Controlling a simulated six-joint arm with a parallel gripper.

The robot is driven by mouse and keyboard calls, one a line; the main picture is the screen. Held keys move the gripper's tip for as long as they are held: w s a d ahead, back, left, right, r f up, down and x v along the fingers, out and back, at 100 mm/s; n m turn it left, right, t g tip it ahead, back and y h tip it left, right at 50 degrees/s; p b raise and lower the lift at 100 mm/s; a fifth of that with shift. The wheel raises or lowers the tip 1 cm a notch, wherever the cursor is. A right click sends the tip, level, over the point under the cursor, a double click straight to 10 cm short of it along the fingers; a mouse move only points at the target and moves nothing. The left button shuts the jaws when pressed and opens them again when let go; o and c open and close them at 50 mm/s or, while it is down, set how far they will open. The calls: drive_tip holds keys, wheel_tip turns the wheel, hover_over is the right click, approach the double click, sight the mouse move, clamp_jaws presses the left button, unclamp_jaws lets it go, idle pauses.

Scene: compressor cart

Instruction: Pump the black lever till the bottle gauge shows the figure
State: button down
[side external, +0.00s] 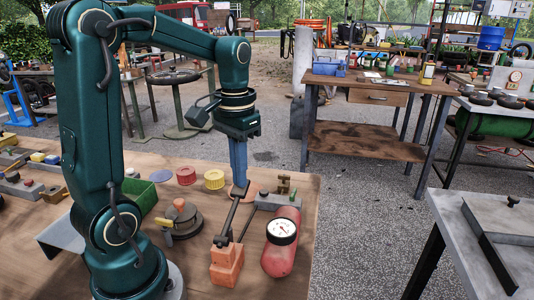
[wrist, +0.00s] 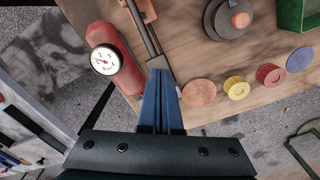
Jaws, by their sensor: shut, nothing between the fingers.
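The black lever (side external: 231,210) rises at a slant from an orange block base (side external: 227,265) near the table's front right. The red bottle (side external: 279,259) lies right of it, with a round white gauge (side external: 281,231) on top. In the wrist view the gauge (wrist: 105,59) shows a dark needle, but its figures are too small to read. My gripper (side external: 240,186) points down with its blue fingers shut, at the lever's upper end. In the wrist view the fingertips (wrist: 160,72) overlap the end of the lever (wrist: 143,30). I cannot tell whether they touch it.
A round dark fixture with an orange knob (side external: 180,216) stands left of the lever. A green bin (side external: 140,194), a red disc (side external: 186,175) and a yellow disc (side external: 214,179) lie farther left and back. A grey block with brass fittings (side external: 277,200) is behind the bottle.

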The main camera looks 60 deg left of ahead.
drive_tip(key=shift+f, duration=3.15)
drive_tip(key=shift+r, duration=4.35)
drive_tip(key=shift+f, duration=0.15)
drive_tip(key=shift+f, duration=2.55)
drive_tip(key=shift+r, duration=2.7)
drive_tip(key=shift+r, duration=2.5)
